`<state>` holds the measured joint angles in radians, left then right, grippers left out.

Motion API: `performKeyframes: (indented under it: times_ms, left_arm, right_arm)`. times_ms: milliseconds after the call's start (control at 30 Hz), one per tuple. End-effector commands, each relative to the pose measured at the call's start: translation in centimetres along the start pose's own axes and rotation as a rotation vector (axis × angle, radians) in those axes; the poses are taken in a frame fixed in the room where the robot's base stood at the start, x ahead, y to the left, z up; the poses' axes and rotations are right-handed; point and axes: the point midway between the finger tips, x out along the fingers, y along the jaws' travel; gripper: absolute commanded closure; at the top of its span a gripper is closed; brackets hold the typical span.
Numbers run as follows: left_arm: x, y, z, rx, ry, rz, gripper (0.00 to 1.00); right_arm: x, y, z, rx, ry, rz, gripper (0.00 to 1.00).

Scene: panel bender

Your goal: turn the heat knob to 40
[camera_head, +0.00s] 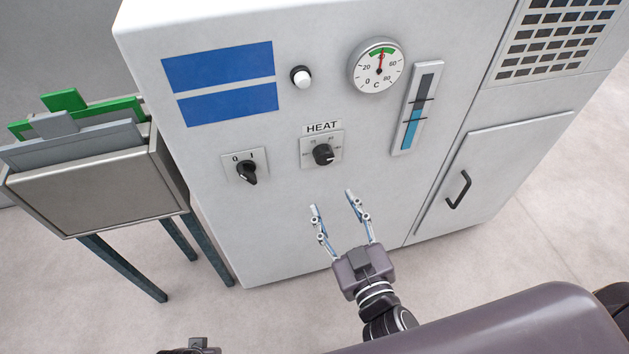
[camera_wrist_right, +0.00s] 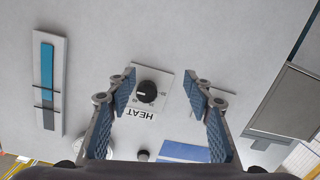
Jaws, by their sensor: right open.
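The heat knob (camera_head: 323,154) is a round black dial with a white mark, on a square plate under the HEAT label (camera_head: 321,127). The right wrist view shows the knob (camera_wrist_right: 147,92) upside down, between my fingers in the picture. My right gripper (camera_head: 332,200) is open and empty, below the knob and apart from it. Its fingers also show in the wrist view (camera_wrist_right: 162,79). A dark part at the bottom edge may be my left gripper (camera_head: 200,346), mostly cut off.
A 0/1 switch (camera_head: 246,171) sits left of the knob. Above are a white button (camera_head: 301,77), a round gauge (camera_head: 376,70) with its needle on the green band, and a blue level tube (camera_head: 415,110). A sheet rack (camera_head: 85,185) stands left of the cabinet.

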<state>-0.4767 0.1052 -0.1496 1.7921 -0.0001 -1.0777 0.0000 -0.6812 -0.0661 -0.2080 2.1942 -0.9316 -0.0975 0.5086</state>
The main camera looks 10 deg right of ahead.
Motion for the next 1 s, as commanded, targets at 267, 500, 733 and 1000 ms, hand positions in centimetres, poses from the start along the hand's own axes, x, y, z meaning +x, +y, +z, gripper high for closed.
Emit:
performKeyframes:
  times_ms: [267,500,733,1000]
  left_arm:
    - [-0.8,-0.1,-0.7,-0.002,0.01,-0.001,1.0]
    - [0.9,0.0,0.4,0.0,-0.004,0.0,1.0]
    - [2.9,0.1,1.7,0.003,-0.015,0.002,1.0]
    - [4.0,0.2,2.5,0.004,-0.021,0.003,1.0]
  right_arm:
    - [-0.7,2.4,-4.6,-0.014,0.102,0.056,0.53]
    - [1.7,2.6,-5.2,-0.016,0.106,0.054,0.53]
    - [4.8,2.7,-5.4,-0.015,0.103,0.054,0.53]
    - [6.7,2.8,-5.3,-0.014,0.099,0.055,0.53]
